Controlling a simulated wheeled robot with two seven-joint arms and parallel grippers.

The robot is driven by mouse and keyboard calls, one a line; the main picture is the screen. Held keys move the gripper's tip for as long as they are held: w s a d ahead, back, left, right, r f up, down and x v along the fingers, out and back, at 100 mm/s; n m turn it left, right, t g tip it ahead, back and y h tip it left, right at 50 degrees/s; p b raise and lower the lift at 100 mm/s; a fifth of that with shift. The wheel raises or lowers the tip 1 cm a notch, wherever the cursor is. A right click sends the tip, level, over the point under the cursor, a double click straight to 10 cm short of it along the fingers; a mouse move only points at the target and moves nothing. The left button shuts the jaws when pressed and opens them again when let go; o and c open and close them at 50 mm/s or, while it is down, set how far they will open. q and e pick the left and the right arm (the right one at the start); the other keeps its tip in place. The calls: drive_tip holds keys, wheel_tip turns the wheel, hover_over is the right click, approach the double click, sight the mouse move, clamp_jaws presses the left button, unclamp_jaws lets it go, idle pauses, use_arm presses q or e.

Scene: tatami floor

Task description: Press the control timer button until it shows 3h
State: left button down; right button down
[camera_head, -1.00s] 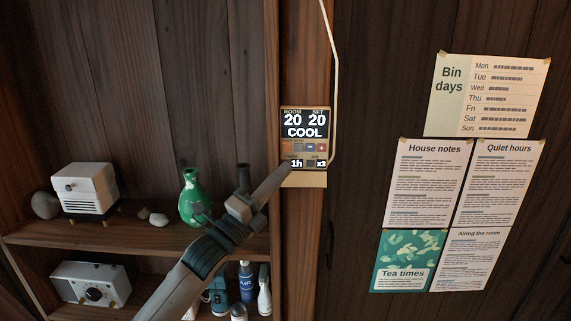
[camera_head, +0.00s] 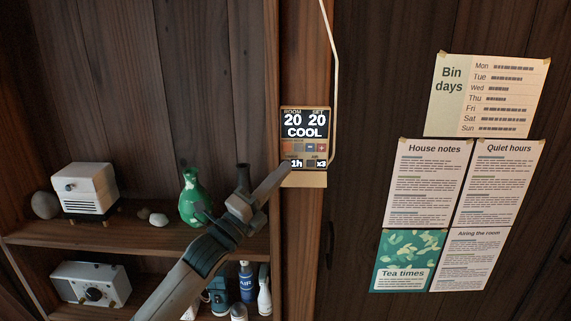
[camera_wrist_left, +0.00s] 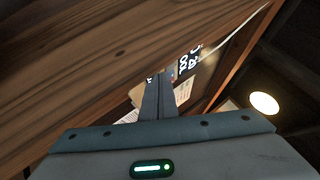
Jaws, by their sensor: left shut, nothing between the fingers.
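The control panel (camera_head: 306,132) is fixed to the wooden post. Its screen reads room 20, set 20 and COOL. Its lower row shows 1h at the left, under a timer label, and x3 at the right. My left gripper (camera_head: 286,167) is shut and empty, with its tips at the panel's lower left, by the timer area. The tips cover part of that area, and I cannot tell whether they touch it. In the left wrist view the shut fingers (camera_wrist_left: 160,95) point at the panel (camera_wrist_left: 187,62), which is partly hidden. My right gripper is not in view.
A shelf (camera_head: 120,235) at the left holds a white box-shaped device (camera_head: 85,188), a green vase (camera_head: 192,198) and stones. Bottles and a white radio-like box (camera_head: 90,285) stand below. Paper notices (camera_head: 428,180) hang at the right. A pale cable (camera_head: 336,70) runs up from the panel.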

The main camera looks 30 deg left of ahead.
use_arm(q)
drive_tip(key=shift+w+a+r, duration=0.35)
drive_tip(key=shift+w+a, duration=0.05)
drive_tip(key=shift+w, duration=0.15)
idle(1.7)
drive_tip(key=shift+d+f, duration=0.1)
drive_tip(key=shift+s+d+f, duration=0.15)
drive_tip(key=shift+s+f, duration=0.05)
drive_tip(key=shift+f, duration=0.2)
drive_tip(key=shift+s, duration=0.15)
drive_tip(key=shift+s, duration=0.1)
drive_tip(key=shift+s+d+p, duration=0.15)
drive_tip(key=shift+s+d, duration=0.25)
drive_tip(key=shift+s, duration=0.35)
drive_tip(key=shift+s+d+p, duration=0.2)
drive_tip(key=shift+s+d, duration=0.2)
drive_tip(key=shift+s, duration=0.35)
drive_tip(key=shift+s+d+p, duration=0.15)
drive_tip(key=shift+s+d, duration=0.25)
drive_tip(key=shift+s, duration=0.35)
drive_tip(key=shift+f, duration=0.1)
